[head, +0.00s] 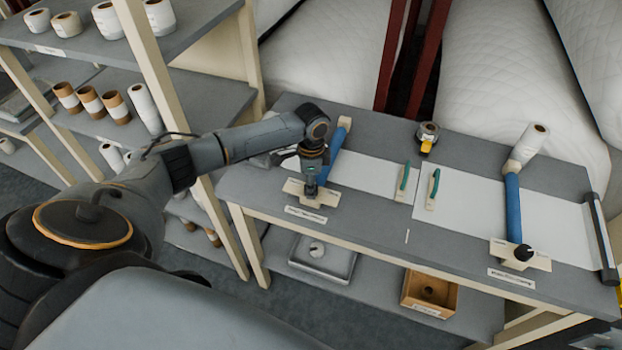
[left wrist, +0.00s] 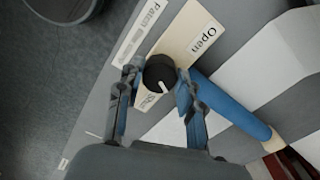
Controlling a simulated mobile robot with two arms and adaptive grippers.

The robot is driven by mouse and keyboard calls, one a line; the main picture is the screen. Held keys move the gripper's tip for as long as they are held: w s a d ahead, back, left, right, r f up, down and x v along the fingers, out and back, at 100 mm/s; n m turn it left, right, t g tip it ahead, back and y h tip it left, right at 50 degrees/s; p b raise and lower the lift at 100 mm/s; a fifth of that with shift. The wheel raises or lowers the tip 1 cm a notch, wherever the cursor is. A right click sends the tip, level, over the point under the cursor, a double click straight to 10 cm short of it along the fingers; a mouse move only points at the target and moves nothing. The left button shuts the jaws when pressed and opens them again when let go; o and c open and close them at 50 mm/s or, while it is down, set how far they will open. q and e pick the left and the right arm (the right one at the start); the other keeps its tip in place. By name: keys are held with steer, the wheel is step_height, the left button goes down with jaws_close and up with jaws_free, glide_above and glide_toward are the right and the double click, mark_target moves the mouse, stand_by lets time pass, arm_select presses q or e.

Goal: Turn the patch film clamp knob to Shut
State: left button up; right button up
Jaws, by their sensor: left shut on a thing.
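The clamp knob is a round black knob (left wrist: 158,70) with a white pointer line, on a cream plate (left wrist: 180,38) beside a blue roller (left wrist: 232,103). The pointer is directed toward my gripper's side, away from the "Open" label (left wrist: 202,38). A second small label (left wrist: 148,103) lies by the knob, partly hidden by a finger. The strip beside the plate begins with "Patch" (left wrist: 138,32). My left gripper (left wrist: 158,78) is shut on the knob, a finger on either side. In the head view my left gripper (head: 311,187) points down over the plate (head: 326,197) and hides the knob. My right gripper is out of view.
A second blue roller (head: 513,208) with a black knob (head: 523,253) stands at the table's right end. Two green-handled pieces (head: 404,177) and a tape dispenser (head: 427,140) lie mid-table. Shelves with rolls (head: 90,102) stand at left, close to my arm.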

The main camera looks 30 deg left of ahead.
arm_select(q)
steer(key=m, duration=0.4)
steer(key=shift+m, duration=2.2)
steer(key=o, duration=1.2)
steer(key=shift+r, duration=0.1)
steer(key=r, duration=1.2)
steer(key=shift+w, duration=0.2)
steer(key=shift+f, duration=0.1)
